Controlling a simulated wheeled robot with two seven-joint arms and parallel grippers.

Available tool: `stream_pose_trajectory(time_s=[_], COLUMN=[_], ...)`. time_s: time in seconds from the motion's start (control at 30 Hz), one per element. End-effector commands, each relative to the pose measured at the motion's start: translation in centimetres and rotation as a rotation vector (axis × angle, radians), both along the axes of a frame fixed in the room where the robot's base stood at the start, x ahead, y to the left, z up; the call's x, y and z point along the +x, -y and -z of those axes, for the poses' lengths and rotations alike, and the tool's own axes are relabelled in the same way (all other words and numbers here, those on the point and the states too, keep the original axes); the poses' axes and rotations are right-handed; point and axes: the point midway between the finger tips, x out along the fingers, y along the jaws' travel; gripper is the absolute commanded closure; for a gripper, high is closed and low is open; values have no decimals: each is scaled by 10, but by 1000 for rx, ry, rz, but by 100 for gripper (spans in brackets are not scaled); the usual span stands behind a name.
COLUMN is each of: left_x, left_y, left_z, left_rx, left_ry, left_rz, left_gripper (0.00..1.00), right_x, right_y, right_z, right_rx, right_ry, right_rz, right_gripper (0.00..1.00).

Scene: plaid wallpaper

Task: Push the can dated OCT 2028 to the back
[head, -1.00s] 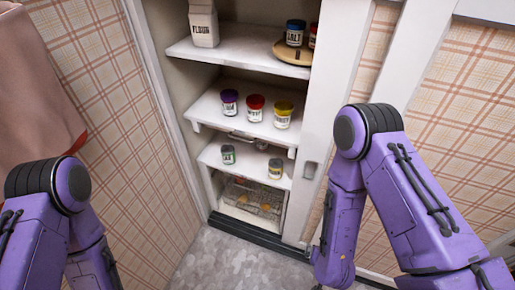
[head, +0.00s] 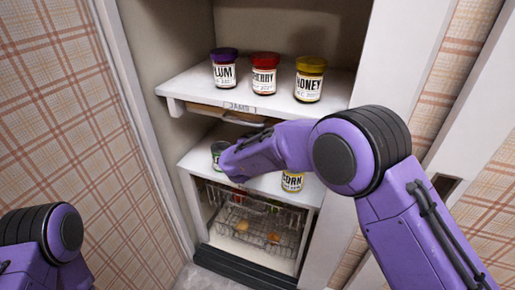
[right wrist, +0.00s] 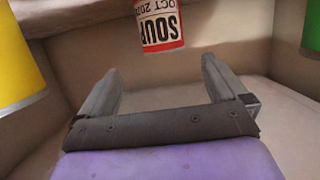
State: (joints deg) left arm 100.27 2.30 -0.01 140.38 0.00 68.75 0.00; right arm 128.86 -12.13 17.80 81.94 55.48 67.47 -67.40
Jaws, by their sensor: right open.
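In the right wrist view, a red soup can (right wrist: 160,28) with a white label appears upside down; it reads SOUP and OCT, with the year cut short. My right gripper (right wrist: 160,70) is open and empty. Its two fingers point toward the can, which lies just beyond and between the fingertips; I cannot tell whether they touch. In the head view my right arm reaches over the lower shelf (head: 262,184) and hides the soup can and the fingertips. My left gripper is out of the picture.
A green can (head: 218,150) stands left of my right forearm, and a yellow corn can (head: 292,181) right of it. Plum (head: 223,72), cherry (head: 264,76) and honey (head: 309,82) jars stand on the shelf above. A wire basket (head: 255,228) sits below. Cupboard walls flank both sides.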

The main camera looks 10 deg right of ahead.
Motion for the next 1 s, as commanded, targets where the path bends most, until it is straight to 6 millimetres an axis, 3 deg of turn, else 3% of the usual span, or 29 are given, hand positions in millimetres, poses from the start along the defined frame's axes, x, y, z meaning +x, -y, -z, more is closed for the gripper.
stream_pose_trajectory(time_s=[0.27, 0.8, 1.0], left_x=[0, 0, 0], left_y=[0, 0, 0], left_z=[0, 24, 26], left_rx=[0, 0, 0], left_ry=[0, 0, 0], left_rz=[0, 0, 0], left_gripper=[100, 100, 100], right_x=[4, 74, 83], right_y=[-4, 45, 53], right_z=[1, 30, 31], right_rx=[2, 4, 2], right_ry=[0, 0, -1], right_rz=[-10, -7, -7], right_gripper=[1, 1, 1])
